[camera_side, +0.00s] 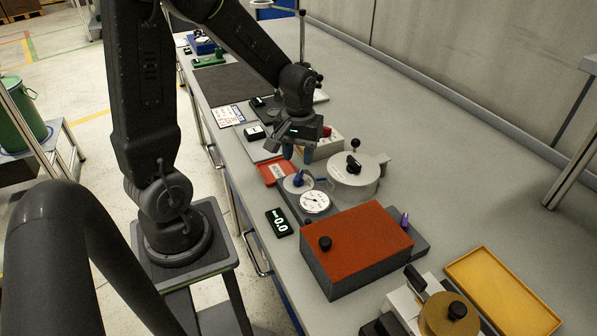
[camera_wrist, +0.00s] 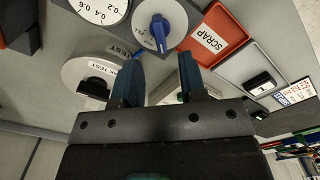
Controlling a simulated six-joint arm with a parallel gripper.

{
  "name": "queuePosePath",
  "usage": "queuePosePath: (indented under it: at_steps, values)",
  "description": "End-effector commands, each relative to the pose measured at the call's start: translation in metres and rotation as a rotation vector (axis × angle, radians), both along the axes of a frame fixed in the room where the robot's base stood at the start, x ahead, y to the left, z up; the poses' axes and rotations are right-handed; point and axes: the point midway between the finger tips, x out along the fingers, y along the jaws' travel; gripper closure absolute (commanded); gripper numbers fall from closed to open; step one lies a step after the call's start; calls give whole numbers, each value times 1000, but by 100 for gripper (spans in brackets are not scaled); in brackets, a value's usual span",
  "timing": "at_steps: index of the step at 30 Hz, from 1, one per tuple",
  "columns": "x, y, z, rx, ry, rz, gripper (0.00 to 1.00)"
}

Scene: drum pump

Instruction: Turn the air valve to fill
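The air valve is most likely the blue lever knob (camera_side: 299,177) on a round white dial beside the pressure gauge (camera_side: 315,203). In the wrist view, the blue knob (camera_wrist: 160,32) lies just beyond my fingertips, its bar roughly up and down in the picture.
A round light drum (camera_side: 352,182) with a black handle stands right of the knob. A red scrap tray (camera_side: 275,172) lies to its left. A red-topped box (camera_side: 356,245), a display reading 0.0 (camera_side: 279,222) and a yellow tray (camera_side: 503,292) are nearer the camera.

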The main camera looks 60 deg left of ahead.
Motion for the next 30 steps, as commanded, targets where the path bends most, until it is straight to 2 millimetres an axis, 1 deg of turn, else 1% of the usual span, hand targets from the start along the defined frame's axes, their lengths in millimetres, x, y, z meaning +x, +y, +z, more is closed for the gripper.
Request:
queuePosePath:
  at_steps: [1,3,6,9,15,22,30]
  values:
    - [-1,0,-12,-3,6,-1,62]
    - [-1,-1,-24,-2,6,-1,62]
    - [-1,0,-39,-1,4,-1,62]
    - [0,0,-50,-1,2,-1,62]
    - [0,0,-59,1,-1,-1,62]
    - [0,0,-59,1,-1,-1,62]
    - [0,0,-58,1,-1,-1,88]
